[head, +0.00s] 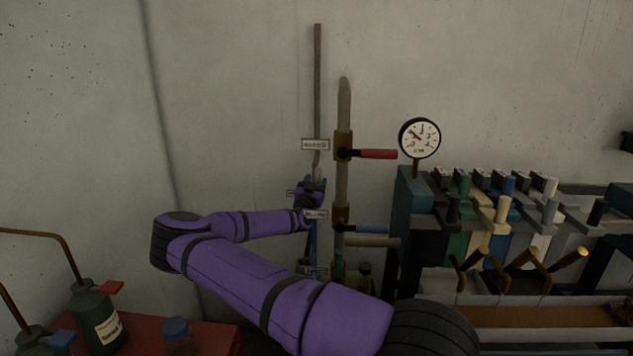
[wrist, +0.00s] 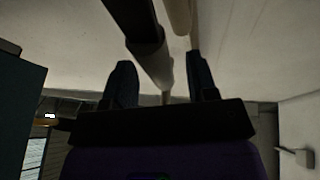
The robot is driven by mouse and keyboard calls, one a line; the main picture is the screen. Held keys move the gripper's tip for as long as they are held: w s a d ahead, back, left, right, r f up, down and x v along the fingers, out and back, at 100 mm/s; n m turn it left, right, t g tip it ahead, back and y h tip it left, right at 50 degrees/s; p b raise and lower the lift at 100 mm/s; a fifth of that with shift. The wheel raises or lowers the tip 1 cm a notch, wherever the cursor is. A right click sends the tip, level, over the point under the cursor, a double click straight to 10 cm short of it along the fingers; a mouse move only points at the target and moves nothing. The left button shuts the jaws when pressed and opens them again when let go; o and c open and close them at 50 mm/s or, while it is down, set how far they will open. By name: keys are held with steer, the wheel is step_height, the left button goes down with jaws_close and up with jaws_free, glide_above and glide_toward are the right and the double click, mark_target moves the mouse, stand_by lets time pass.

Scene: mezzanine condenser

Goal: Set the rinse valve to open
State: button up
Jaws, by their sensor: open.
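On the wall, an upright pipe (head: 343,110) carries two brass valve bodies. The upper one has a red lever (head: 377,154) and the lower one a blue lever (head: 373,229); both levers point right, across the pipe. Small white labels (head: 315,144) sit to the left; I cannot read which names the rinse valve. My gripper (head: 311,188) is left of the pipe, at a height between the two levers, partly hidden by my arm. In the wrist view my gripper (wrist: 163,82) is open, with a dark bar (wrist: 145,42) and a pale pipe showing between its fingers; contact cannot be told.
A pressure gauge (head: 419,138) stands right of the red lever. A crowded bank of coloured levers (head: 502,208) fills the right. Bottles (head: 96,317) stand on a red surface (head: 215,338) at lower left. The wall above is clear.

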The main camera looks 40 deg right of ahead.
steer(key=v, duration=0.9)
steer(key=shift+s+a, duration=0.15)
steer(key=shift+a, duration=0.1)
